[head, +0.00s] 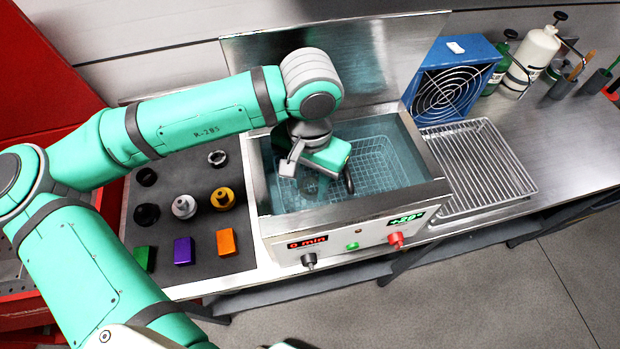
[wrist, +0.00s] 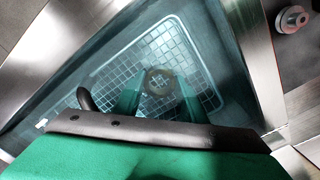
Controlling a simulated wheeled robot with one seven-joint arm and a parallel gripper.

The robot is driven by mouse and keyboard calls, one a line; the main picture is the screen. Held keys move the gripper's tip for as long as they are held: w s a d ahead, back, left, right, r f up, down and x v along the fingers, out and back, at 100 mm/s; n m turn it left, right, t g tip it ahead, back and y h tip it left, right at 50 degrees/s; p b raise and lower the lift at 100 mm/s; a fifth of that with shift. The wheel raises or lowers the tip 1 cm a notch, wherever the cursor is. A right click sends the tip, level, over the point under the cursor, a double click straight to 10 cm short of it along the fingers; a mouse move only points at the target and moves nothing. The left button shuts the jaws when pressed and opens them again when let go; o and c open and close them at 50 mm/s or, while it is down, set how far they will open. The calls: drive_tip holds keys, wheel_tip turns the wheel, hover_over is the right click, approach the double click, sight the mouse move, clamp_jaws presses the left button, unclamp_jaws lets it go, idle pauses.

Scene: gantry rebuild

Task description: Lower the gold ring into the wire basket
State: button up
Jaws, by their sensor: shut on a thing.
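The wire basket (head: 378,165) sits in the tinted liquid of the steel bath (head: 352,205); its white mesh also shows in the wrist view (wrist: 107,88). My gripper (wrist: 160,92) points down into the bath, with its fingers looking submerged. It is shut on a dull gold-brown ring (wrist: 160,72), which shows between the fingertips over the mesh. The ring's height above the basket floor is hard to judge. A separate gold flanged part (head: 223,198) stands on the dark mat.
The dark mat (head: 190,255) left of the bath holds black and silver rings and green, purple and orange blocks (head: 227,242). A wire rack (head: 480,165) and blue fan box (head: 455,72) stand right. The bath's steel rim (wrist: 262,75) surrounds the gripper.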

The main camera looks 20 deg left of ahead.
drive_tip(key=shift+f, duration=0.15)
drive_tip(key=o, duration=1.2)
drive_tip(key=shift+o, duration=0.2)
wheel_tip(320, 180, up, 11)
drive_tip(key=shift+f, duration=0.1)
